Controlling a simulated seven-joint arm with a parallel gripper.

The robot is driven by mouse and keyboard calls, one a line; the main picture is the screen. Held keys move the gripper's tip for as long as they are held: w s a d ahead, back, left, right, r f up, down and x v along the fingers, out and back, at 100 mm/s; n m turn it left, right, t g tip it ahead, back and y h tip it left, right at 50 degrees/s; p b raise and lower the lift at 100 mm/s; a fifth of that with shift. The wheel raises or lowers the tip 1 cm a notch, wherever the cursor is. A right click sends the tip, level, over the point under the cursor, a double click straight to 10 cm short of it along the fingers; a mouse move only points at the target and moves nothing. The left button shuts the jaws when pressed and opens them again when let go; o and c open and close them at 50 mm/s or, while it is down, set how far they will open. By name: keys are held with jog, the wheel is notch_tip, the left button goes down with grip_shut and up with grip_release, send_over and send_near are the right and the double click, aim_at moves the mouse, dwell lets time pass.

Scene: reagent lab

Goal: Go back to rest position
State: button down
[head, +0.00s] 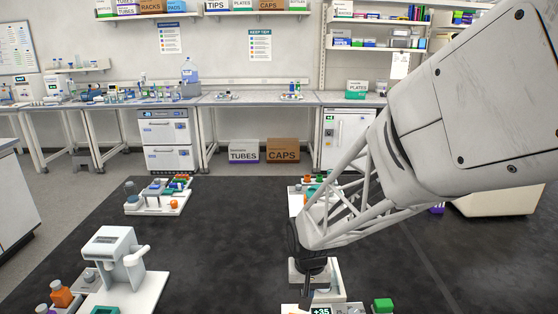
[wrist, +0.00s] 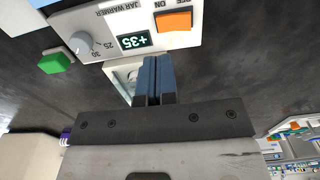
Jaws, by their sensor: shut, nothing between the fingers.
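My gripper (head: 306,290) is low over the dark bench in the head view, beside a white jar warmer (head: 326,292). In the wrist view the two blue fingers of my gripper (wrist: 158,64) are together with nothing between them. They point toward the jar warmer's front panel (wrist: 112,22), which has a grey dial, an orange switch and a display reading +35. I cannot tell whether the fingertips touch the warmer. The jar warmer's far parts are partly hidden by my arm in the head view.
A green block (head: 383,305) lies right of the warmer. A white press-like device (head: 113,258) stands at left, with orange-capped bottles (head: 61,293) beside it. A white tray of items (head: 158,202) sits farther back. The bench middle (head: 222,240) is clear.

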jog(key=s+d+r+t, duration=0.1)
jog(key=s+d+r, duration=0.4)
jog(key=s+r, duration=0.3)
jog(key=s+d+r+t, duration=0.1)
jog(key=s+d+r, duration=0.5)
jog(key=s+r, duration=0.3)
jog(key=shift+s+r, duration=0.2)
jog(key=shift+s, duration=1)
